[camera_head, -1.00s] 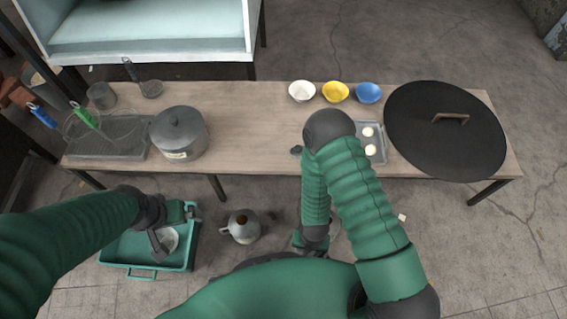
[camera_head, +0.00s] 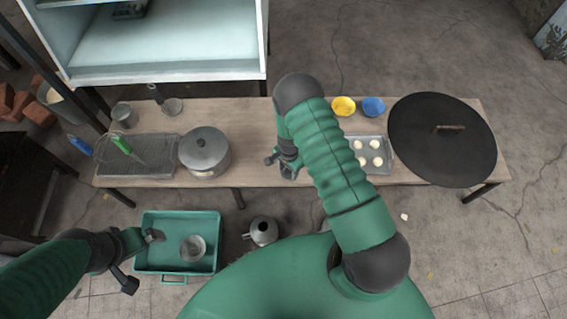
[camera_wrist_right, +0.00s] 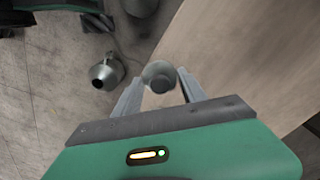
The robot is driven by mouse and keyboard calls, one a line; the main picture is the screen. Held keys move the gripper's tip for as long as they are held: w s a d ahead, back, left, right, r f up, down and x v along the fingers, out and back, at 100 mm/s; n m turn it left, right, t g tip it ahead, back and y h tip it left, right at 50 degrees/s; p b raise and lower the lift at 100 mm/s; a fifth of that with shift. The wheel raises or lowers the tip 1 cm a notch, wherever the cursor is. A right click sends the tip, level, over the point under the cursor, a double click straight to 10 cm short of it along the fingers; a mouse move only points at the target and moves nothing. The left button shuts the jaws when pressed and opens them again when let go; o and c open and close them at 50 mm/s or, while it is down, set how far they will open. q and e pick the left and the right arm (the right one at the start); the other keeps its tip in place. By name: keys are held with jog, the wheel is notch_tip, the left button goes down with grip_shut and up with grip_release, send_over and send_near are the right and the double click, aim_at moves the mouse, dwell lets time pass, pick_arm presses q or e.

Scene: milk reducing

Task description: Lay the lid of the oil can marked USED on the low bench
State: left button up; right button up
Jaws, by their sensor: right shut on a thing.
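My right gripper (camera_head: 287,165) is over the low bench (camera_head: 255,125), left of the baking tray. In the right wrist view it is shut on a small grey round lid with a knob (camera_wrist_right: 160,76), between its fingertips. I cannot tell whether the lid touches the bench. A grey conical can (camera_head: 263,231) with a dark top stands on the floor before the bench; it also shows in the wrist view (camera_wrist_right: 105,72). Another grey rounded thing (camera_wrist_right: 140,6) shows at that view's top edge. No USED marking is readable. My left gripper (camera_head: 142,260) is open over the teal tray's left side.
A lidded grey pot (camera_head: 204,150) and a wire rack (camera_head: 135,157) stand on the bench's left. A baking tray (camera_head: 388,160), bowls (camera_head: 373,107) and a big black lid (camera_head: 440,150) occupy its right. The teal tray (camera_head: 206,220) on the floor holds a round strainer-like bowl (camera_head: 193,248).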

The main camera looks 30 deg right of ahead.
jog(key=w, duration=0.1)
jog(key=w+d+b, duration=0.1)
jog(key=w, duration=0.1)
jog(key=w+d, duration=0.1)
jog(key=w, duration=0.1)
jog(key=shift+w+f, duration=0.25)
jog(key=shift+f, duration=0.05)
jog(key=f+b, duration=0.2)
jog(key=f, duration=0.1)
jog(key=shift+s+d+f, duration=0.15)
jog(key=shift+s+f, duration=0.05)
jog(key=shift+f, duration=0.05)
jog(key=shift+c, duration=0.7)
jog(key=shift+r, duration=0.1)
jog(key=shift+f, duration=0.2)
jog(key=o, duration=1.5)
jog(key=shift+r, duration=0.1)
